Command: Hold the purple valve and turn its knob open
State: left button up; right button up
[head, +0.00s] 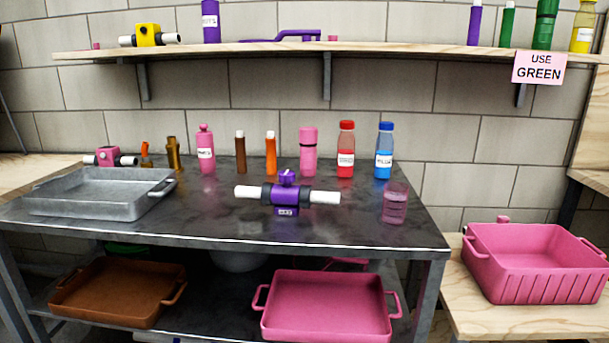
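A purple valve (285,196) lies on the dark table, right of its middle and near the front edge. It has a purple centre body with a small label, black collars and white pipe ends to the left and right. Its purple knob (287,178) sits on top of the body. Nothing touches the valve. Neither of my grippers shows in the head view.
The dark table (230,232) carries a grey metal tray (85,207), a pink valve (109,157), several bottles behind the purple valve and a pink cup (395,205) to its right. A wooden shelf (220,50) hangs above. A pink crate (535,275) stands right.

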aim_at(284, 176)
jog(key=i+l+u, duration=0.3)
jog(key=i+l, duration=0.35)
jog(key=i, duration=0.1)
